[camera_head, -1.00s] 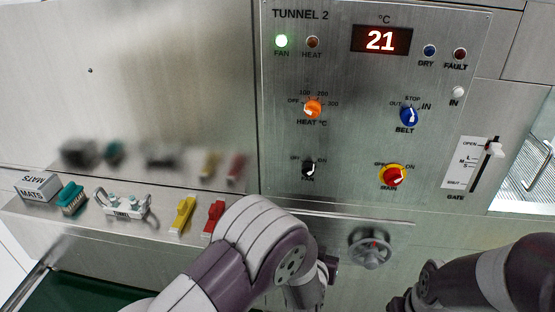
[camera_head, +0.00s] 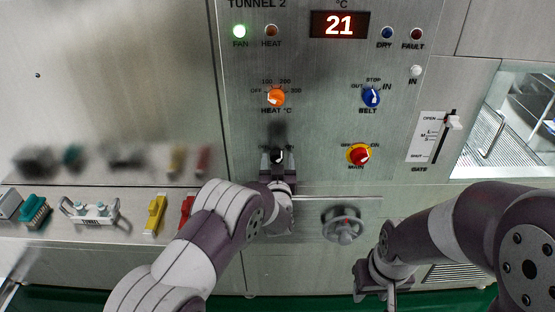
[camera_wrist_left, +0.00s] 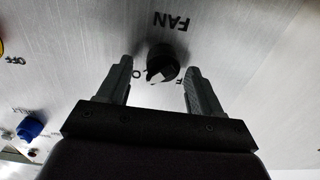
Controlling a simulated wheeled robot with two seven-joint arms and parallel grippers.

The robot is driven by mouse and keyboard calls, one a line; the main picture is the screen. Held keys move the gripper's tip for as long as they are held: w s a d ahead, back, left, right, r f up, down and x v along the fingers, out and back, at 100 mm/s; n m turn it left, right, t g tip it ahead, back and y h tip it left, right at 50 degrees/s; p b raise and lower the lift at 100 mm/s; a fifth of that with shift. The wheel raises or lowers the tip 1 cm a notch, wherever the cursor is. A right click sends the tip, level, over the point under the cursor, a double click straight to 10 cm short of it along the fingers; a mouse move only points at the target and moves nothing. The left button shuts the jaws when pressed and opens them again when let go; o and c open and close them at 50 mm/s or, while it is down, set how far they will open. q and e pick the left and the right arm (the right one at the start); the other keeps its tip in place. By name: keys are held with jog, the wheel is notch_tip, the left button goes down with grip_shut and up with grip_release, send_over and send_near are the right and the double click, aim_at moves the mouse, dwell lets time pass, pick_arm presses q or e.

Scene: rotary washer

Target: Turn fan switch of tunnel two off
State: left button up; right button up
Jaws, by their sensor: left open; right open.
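The black fan switch (camera_head: 276,156) sits low on the steel Tunnel 2 panel (camera_head: 330,125), left of the red and yellow main switch. My left gripper (camera_head: 278,162) is at the fan switch, open. In the left wrist view the fan knob (camera_wrist_left: 162,62) stands between and just beyond the tips of my open left fingers (camera_wrist_left: 160,75), apart from both. The view is upside down there. My right gripper (camera_head: 375,295) is open and empty, low at the right, away from the panel.
The orange heat knob (camera_head: 276,97), blue belt knob (camera_head: 371,97) and main switch (camera_head: 359,154) are nearby on the panel. A handwheel (camera_head: 343,226) sits below it. A ledge at the left holds a yellow item (camera_head: 155,213), a red item (camera_head: 187,211) and brushes.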

pick_arm(q)
jog(key=shift+w+a+f, duration=0.1)
jog(key=shift+w+a, duration=0.1)
jog(key=shift+w, duration=0.05)
jog(key=shift+d, duration=0.1)
jog(key=c, duration=1)
jog(key=shift+f+n+b, duration=0.15)
jog(key=shift+n+b, duration=0.15)
jog(key=shift+b, duration=0.4)
jog(key=shift+a+n+b, duration=0.2)
jog(key=shift+n+b, duration=8.5)
jog(key=shift+b, duration=3.3)
jog(key=o, duration=1)
